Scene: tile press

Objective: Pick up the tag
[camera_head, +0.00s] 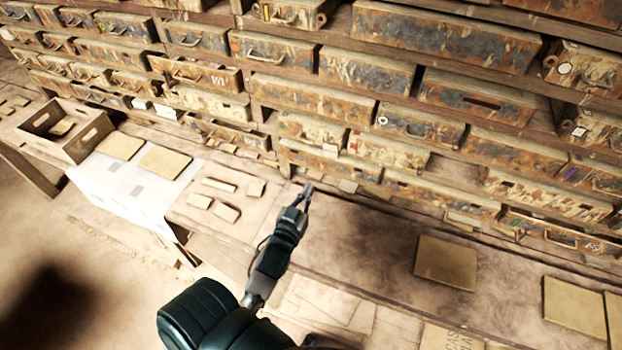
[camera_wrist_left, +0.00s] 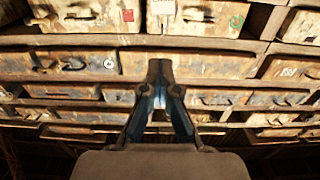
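I cannot tell for sure which object is the tag. Several small pale pieces lie along the foot of the shelves, one of them a pale piece (camera_head: 347,186) just right of my left gripper. My left gripper (camera_head: 308,188) is above the bench near the shelf foot, in the middle of the head view. In the left wrist view its fingers (camera_wrist_left: 161,66) come together at the tips and point at the drawers. Nothing shows held between them. My right gripper is not in view.
Shelves of rusty drawers (camera_head: 445,36) fill the back. The bench (camera_head: 350,240) is clear right of my left arm, up to a square tile (camera_head: 445,263). At left are small tiles (camera_head: 220,185), a white sheet (camera_head: 100,182) with two tiles, and a wooden crate (camera_head: 88,141).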

